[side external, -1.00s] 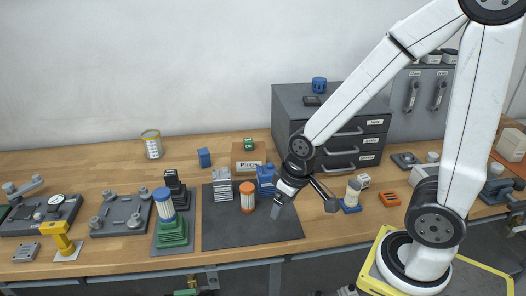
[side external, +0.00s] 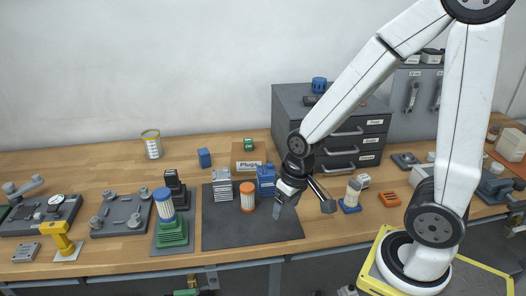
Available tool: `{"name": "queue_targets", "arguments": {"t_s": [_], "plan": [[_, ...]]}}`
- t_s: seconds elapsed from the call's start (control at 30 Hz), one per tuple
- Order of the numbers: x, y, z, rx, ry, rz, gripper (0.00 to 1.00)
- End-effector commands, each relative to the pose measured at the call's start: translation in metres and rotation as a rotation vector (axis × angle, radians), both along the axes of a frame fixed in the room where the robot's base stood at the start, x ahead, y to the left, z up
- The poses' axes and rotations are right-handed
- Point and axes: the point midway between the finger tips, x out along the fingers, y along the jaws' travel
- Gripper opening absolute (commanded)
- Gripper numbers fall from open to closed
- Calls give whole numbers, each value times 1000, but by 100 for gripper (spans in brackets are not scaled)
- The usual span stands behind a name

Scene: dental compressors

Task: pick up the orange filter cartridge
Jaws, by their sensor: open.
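The orange filter cartridge (side external: 247,197) stands upright on the dark mat (side external: 230,232), with an orange top and a pale ribbed body. My gripper (side external: 275,212) is just to its right, low over the mat, with its fingers pointing down and to the left. It is open and holds nothing that I can see. A gap shows between the fingers and the cartridge in this view; the depth between them is hard to tell.
A grey finned block (side external: 222,186) stands close left of the cartridge, and a blue part (side external: 266,180) close behind right. A blue-topped cartridge (side external: 164,205) sits on a green stepped base further left. A drawer cabinet (side external: 350,140) stands behind my arm. The mat's front is clear.

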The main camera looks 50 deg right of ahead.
Motion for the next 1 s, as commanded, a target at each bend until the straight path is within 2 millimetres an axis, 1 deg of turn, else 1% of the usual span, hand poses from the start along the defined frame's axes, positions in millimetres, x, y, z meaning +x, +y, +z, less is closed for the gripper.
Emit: {"name": "queue_targets", "arguments": {"t_s": [0.23,0.47,0.57,0.77,0.87,1.0], "plan": [[-4,-6,-22,173,173,-347,77],[4,-7,-39,397,334,-715,77],[12,-7,-45,507,392,-868,77],[35,-15,-54,747,484,-1168,77],[50,-23,-58,878,515,-1310,77],[71,-41,-64,1068,539,-1496,77]]}}
